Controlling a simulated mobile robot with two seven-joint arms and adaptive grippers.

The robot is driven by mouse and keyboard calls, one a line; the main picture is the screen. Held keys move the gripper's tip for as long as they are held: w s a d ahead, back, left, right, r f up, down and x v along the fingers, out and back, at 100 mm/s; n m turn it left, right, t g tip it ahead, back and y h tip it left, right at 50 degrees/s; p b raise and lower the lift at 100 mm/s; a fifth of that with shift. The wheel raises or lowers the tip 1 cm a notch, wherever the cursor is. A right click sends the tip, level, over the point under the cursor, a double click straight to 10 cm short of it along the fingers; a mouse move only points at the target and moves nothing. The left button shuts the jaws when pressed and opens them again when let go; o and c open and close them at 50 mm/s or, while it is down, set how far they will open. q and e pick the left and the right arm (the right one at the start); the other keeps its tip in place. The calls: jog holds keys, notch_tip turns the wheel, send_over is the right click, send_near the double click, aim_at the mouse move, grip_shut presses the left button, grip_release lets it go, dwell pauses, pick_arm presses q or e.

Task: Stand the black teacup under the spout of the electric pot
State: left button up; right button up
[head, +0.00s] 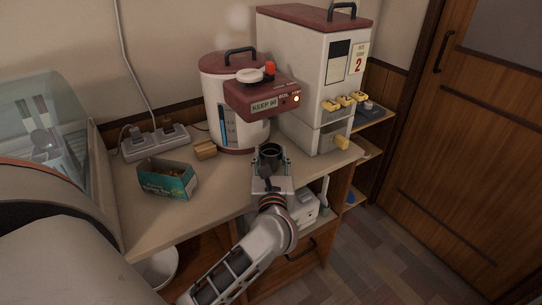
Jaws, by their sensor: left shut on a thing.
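The electric pot (212,99) is white with a dark red lid and stands on the counter near the back wall. Its dark red front head (255,95) juts toward me, with a small glowing light on it; the spout itself is hidden under this head. My left gripper (270,163) is shut on the black teacup (270,151), which looks upright. The cup is just in front of the pot and below its head in the picture. I cannot tell whether the cup touches the counter. My right gripper is not in view.
A tall white dispenser (302,83) stands right of the pot. A green box (166,182), a small wooden block (205,149) and a power strip (155,141) sit on the counter to the left. A glass-covered dish dryer (47,130) fills the far left.

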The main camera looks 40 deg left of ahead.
pick_arm(q)
jog(key=shift+f, duration=0.25)
jog(key=o, duration=1.3)
jog(key=shift+r, duration=0.1)
